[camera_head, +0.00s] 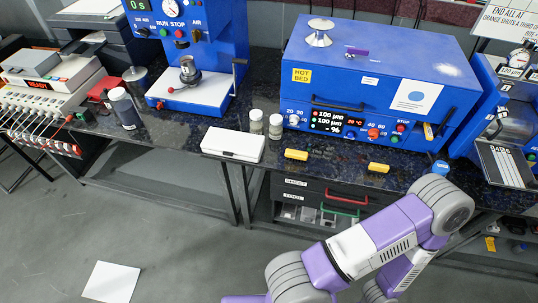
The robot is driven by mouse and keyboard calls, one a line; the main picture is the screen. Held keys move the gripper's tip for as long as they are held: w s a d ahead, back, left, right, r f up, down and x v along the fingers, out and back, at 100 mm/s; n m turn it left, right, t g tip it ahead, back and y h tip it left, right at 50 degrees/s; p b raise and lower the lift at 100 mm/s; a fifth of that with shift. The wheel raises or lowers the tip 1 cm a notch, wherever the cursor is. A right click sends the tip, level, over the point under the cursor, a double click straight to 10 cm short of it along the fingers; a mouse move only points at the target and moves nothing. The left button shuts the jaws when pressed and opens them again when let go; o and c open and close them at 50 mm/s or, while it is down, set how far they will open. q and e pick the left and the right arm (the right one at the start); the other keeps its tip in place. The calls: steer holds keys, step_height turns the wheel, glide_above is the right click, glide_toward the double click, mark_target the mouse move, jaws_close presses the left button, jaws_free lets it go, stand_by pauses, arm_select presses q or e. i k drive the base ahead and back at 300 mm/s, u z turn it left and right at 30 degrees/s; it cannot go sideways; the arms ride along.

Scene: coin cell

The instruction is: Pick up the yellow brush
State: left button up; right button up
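Two small yellow objects lie on the dark bench in front of the blue coating machine: a left yellow block-like piece (296,154) and a right yellow block-like piece (378,167). Neither of my grippers is in view.
A white box (233,144), small jars (275,126) and a dark bottle (124,108) stand left of the yellow pieces. Drawers are below. A white sheet (111,282) lies on the floor.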

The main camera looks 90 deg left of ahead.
mark_target(293, 154)
steer(key=u, duration=2.75)
